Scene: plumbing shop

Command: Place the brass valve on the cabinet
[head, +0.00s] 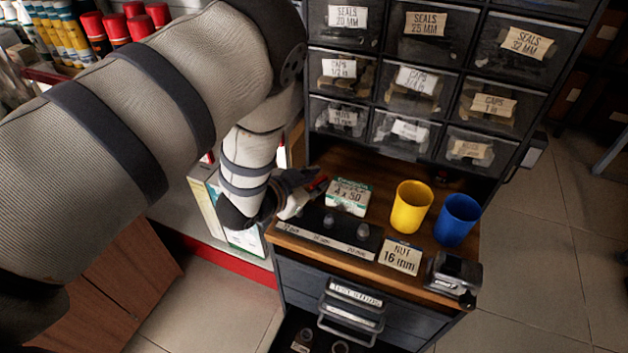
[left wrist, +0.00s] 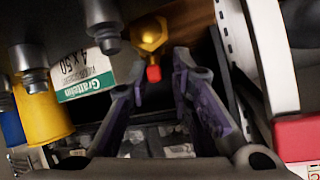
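The brass valve (left wrist: 149,33), a gold hexagonal body with a red end, shows at the top middle of the left wrist view. In the head view only a small red part of the valve (head: 318,184) shows beside the white-and-green box. My left gripper (left wrist: 158,72) is open. Its fingers stand on either side of the valve's red end, with visible gaps. In the head view my left gripper (head: 306,182) is over the left side of the cabinet's wooden top (head: 312,248). I cannot tell whether the valve touches the wood. My right gripper is not in view.
A white-and-green box (head: 348,196), a yellow cup (head: 411,207) and a blue cup (head: 457,220) stand on the top. A dark strip with grey fittings (head: 345,246), a nut sign (head: 400,257) and a black device (head: 453,278) line the front. Labelled drawers (head: 410,82) rise behind.

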